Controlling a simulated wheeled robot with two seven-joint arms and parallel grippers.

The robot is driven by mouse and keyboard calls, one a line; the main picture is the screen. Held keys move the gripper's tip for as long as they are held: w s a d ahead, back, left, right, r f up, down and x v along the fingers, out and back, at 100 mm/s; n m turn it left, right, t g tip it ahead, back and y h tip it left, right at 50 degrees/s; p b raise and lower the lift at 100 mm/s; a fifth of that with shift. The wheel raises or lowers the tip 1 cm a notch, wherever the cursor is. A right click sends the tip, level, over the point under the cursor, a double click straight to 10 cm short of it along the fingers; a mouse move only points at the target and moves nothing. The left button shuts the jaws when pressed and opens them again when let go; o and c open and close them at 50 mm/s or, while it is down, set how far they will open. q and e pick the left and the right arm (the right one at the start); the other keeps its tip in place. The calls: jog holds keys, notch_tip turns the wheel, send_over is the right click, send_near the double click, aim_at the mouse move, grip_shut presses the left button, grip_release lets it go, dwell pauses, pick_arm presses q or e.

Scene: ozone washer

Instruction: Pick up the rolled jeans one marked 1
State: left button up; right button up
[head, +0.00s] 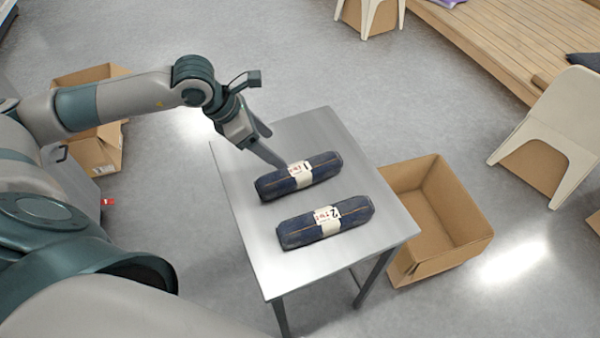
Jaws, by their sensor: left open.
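Two rolled jeans lie on a grey metal table (252,245), one behind the other. The rolled jeans marked 1 (325,167) is the far one, dark blue with a white paper band. The rolled jeans marked 2 (300,232) is the near one, also dark blue with a white band. My left gripper (280,153) is open, its fingers pointing down at the far-left side of roll 1. One fingertip is close to the roll's back edge; whether it touches, I cannot tell. My right gripper is not in view.
An open cardboard box (440,225) stands on the floor right of the table. Another cardboard box (98,150) is at the left behind my arm. A white chair (555,130) and a wooden platform (500,35) are at the upper right. The table's left part is bare.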

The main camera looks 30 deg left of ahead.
aim_at(298, 169)
pick_arm(q)
jog(key=p+x, duration=0.3)
jog(key=x, duration=0.6)
jog(key=shift+w+d+f+p, duration=0.1)
jog(key=shift+w+f+p, duration=0.05)
jog(key=shift+p, duration=0.2)
jog(key=shift+w+d+f, duration=0.1)
jog(key=shift+d+f, duration=0.05)
jog(key=shift+f, duration=0.2)
jog(key=shift+f+p, duration=0.15)
jog(key=shift+p, duration=0.15)
jog(key=shift+w+d+f+p, duration=0.2)
jog(key=shift+d+f+p, duration=0.15)
jog(key=shift+f+p, duration=0.3)
jog(key=shift+p+x, duration=0.6)
jog(key=shift+x, duration=0.3)
jog(key=shift+w+d+f, duration=0.15)
jog(key=shift+d+f, duration=0.05)
jog(key=shift+f, duration=0.55)
